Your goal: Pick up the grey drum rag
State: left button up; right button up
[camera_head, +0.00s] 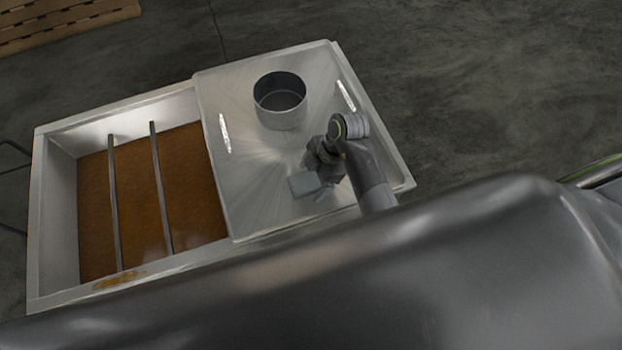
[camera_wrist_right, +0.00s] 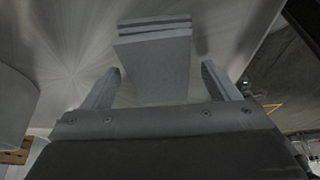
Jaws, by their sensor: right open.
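The grey drum rag (camera_head: 304,183) is a small folded grey block on the near part of the metal lid, left of my right gripper in the head view. My right gripper (camera_head: 319,179) is open close beside it. In the right wrist view, the folded rag (camera_wrist_right: 152,68) shows ahead between the two spread fingers of the gripper (camera_wrist_right: 160,70), its stacked layers toward the top. Clear gaps show on both sides of it there; I cannot tell how far its near end reaches between the fingers. My left gripper is in neither view.
The flat metal lid (camera_head: 225,90) covers the right part of a tank with two slim handles. A round open pot (camera_head: 281,112) stands on the lid behind my gripper. The tank's open left part holds brown liquid (camera_head: 185,185) with two bars across. A wooden pallet (camera_head: 50,22) lies far left.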

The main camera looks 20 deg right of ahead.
aim_at(313, 179)
jog(key=c, duration=1.1)
jog(key=shift+o, duration=0.2)
notch_tip(313, 179, up, 10)
jog(key=shift+p, duration=0.4)
jog(key=o, duration=0.4)
jog(key=shift+c, duration=1.5)
